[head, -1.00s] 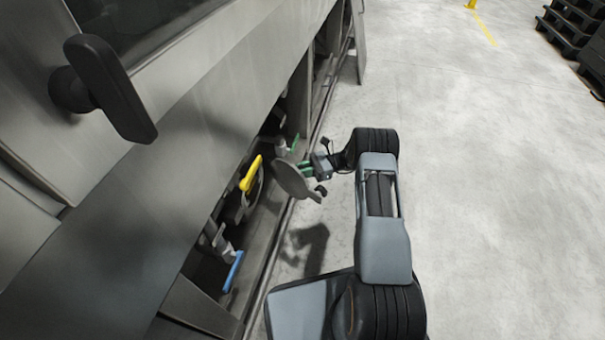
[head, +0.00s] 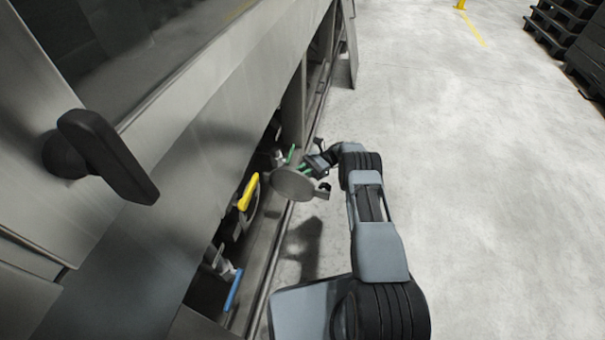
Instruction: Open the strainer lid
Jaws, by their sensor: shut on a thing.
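The strainer lid (head: 293,184) is a round grey metal disc. It stands swung out from the lower opening of the washer, with its flat face toward the camera. My gripper (head: 306,169) is at the far upper edge of the lid, next to green parts that look like a handle. The gripper is shut on the lid there, but its fingertips are small and partly hidden. The strainer body behind the lid lies in shadow inside the opening and cannot be made out clearly.
A yellow handle (head: 248,192) and a blue handle (head: 233,289) stick out of the lower opening. A large black handle (head: 107,157) is on the washer's grey panel (head: 150,215). Black pallets (head: 572,35) stand at the far right. The concrete floor (head: 480,190) to the right is clear.

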